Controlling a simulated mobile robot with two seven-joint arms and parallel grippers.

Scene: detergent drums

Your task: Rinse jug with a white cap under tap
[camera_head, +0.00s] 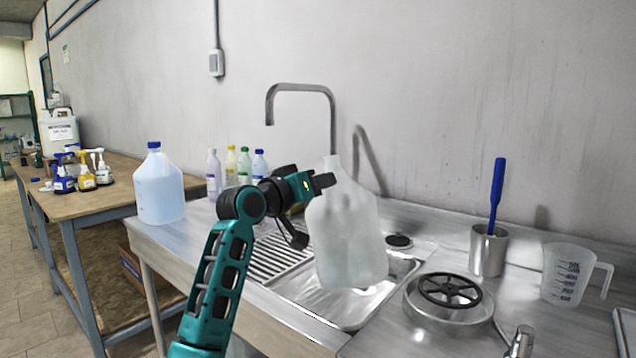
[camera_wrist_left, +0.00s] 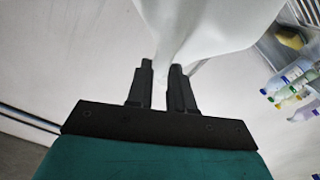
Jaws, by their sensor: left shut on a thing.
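A translucent white jug (camera_head: 347,238) hangs upright, slightly tilted, over the steel sink (camera_head: 345,312). Its pale top is level with the foot of the tap, and I cannot clearly make out the cap. My left gripper (camera_head: 322,183) is shut on the jug near its neck, from the left. In the left wrist view the two black fingers (camera_wrist_left: 162,88) pinch the jug's white handle area (camera_wrist_left: 195,30). The curved grey tap (camera_head: 300,87) stands behind the jug, and its spout end is up and left of the jug's top. No water shows. My right gripper is not in view.
A blue-capped jug (camera_head: 160,188) stands on the counter's left end, with several small bottles (camera_head: 214,172) behind. To the right are a steel cup (camera_head: 489,252) with a blue-handled brush (camera_head: 497,190), a round drum with a black wheel (camera_head: 449,291) and a measuring jug (camera_head: 570,275).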

